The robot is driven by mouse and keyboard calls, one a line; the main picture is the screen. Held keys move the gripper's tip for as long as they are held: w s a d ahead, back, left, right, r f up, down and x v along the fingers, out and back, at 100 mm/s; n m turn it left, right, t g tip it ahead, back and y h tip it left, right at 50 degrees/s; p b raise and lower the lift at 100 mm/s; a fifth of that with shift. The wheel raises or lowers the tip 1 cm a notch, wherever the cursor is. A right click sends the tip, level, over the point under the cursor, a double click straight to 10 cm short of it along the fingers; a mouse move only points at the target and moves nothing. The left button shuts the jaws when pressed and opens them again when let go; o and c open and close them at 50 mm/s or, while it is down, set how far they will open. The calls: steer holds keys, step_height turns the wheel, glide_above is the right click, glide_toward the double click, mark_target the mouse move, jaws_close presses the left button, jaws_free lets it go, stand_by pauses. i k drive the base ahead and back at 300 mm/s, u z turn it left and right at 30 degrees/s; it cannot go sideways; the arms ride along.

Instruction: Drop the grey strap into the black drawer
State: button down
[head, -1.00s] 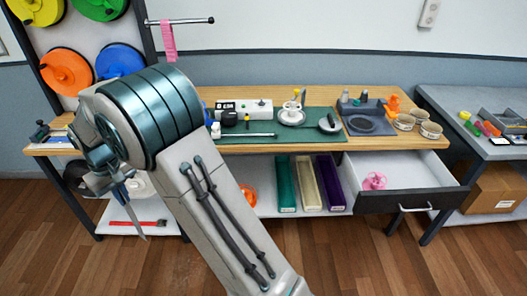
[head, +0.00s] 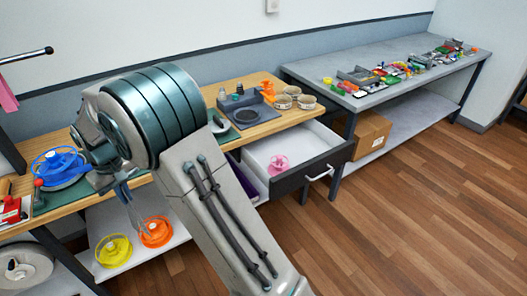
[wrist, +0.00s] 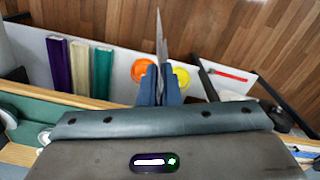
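The grey strap (wrist: 159,38) is a thin strip, seen nearly edge-on in the wrist view. My gripper (wrist: 159,78) is shut on it, and the strap stands out beyond the blue fingertips. In the head view my gripper (head: 122,188) is at the left, above the lower shelf in front of the bench, and the strap is hard to make out there. The black drawer (head: 318,168) is pulled open under the bench's right end, to the right of my gripper and well apart from it. A pink spool (head: 278,164) lies inside on its pale floor.
The wooden bench (head: 262,126) carries a blue spool (head: 58,166), a dark tray and several round tins. Yellow (head: 113,250) and orange (head: 156,232) spools sit on the lower shelf. A grey table (head: 400,62) with small parts stands right. The wooden floor in front is open.

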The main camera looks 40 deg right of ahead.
mark_target(313, 150)
steer(key=z, duration=1.3)
steer(key=i, duration=0.45)
